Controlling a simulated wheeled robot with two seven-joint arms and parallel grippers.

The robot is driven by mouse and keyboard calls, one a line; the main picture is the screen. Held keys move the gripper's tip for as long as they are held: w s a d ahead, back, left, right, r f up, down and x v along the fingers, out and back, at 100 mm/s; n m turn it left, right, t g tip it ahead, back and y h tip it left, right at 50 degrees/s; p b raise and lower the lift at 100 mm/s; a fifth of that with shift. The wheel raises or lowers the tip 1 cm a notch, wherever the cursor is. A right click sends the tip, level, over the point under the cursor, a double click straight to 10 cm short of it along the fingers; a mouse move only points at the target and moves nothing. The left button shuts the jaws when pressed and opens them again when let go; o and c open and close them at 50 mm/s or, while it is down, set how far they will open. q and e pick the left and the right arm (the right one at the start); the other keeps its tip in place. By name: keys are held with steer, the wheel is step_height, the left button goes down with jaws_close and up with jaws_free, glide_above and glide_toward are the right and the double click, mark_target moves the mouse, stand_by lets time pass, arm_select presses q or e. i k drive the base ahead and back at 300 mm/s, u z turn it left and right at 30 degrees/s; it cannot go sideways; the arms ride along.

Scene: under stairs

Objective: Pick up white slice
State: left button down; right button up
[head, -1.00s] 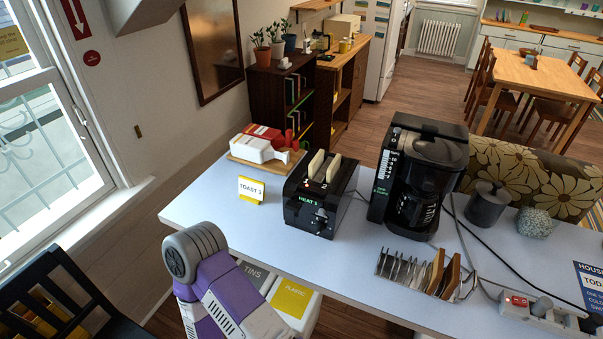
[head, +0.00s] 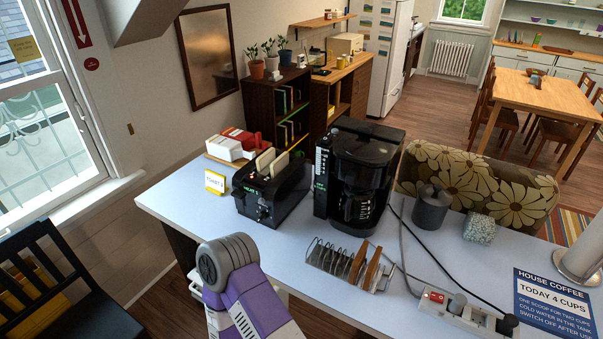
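Two pale, whitish bread slices stand upright in the slots of the black toaster (head: 268,202). The nearer-left slice (head: 264,158) and the right slice (head: 281,164) both stick out at the top. The toaster front shows green lettering and a dial. A wire toast rack (head: 322,262) on the table's front part holds brown slices (head: 372,270). A purple and grey link of my arm shows at the bottom, in front of the table edge. Neither gripper is in view.
A black coffee maker (head: 358,180) stands close right of the toaster. A small yellow-edged sign (head: 215,182) and a white-and-red package (head: 232,146) are to its left. A grey canister (head: 431,208), cables and a power strip (head: 462,311) occupy the right. The table's left front is clear.

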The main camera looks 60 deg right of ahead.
mark_target(276, 167)
steer(key=z, duration=1.2)
steer(key=i, duration=0.15)
steer(key=z, duration=0.1)
